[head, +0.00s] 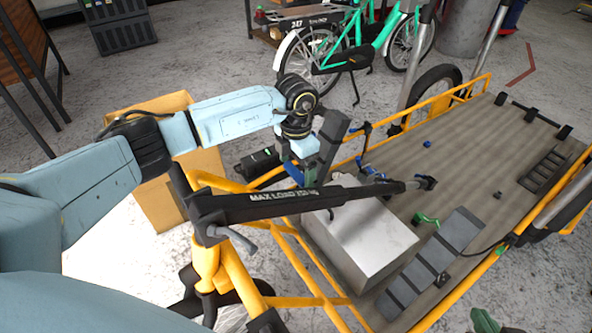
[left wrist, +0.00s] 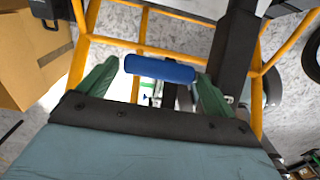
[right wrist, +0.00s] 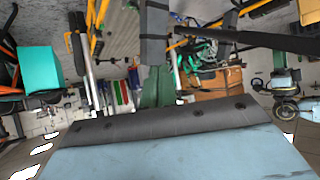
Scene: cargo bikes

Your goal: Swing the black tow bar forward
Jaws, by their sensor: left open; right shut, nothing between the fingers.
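The black tow bar (head: 285,203), marked with a max load, lies across the front of the cargo bike's bed in the head view. A black bar (left wrist: 232,55) runs down the right of the left wrist view. My left gripper (head: 300,170) is open, just behind the bar in the head view. In the left wrist view a blue cylindrical handle (left wrist: 160,69) shows between its green fingers (left wrist: 155,80). I cannot tell whether they touch it. My right gripper (right wrist: 157,88) is shut and empty; its green fingers show in the right wrist view.
A grey metal box (head: 370,240) stands on the wooden bed (head: 470,160), beneath the bar. Yellow rails (head: 325,300) edge the bed. A cardboard box (head: 165,195) stands on the floor behind my left arm. A green bicycle (head: 370,45) is at the back.

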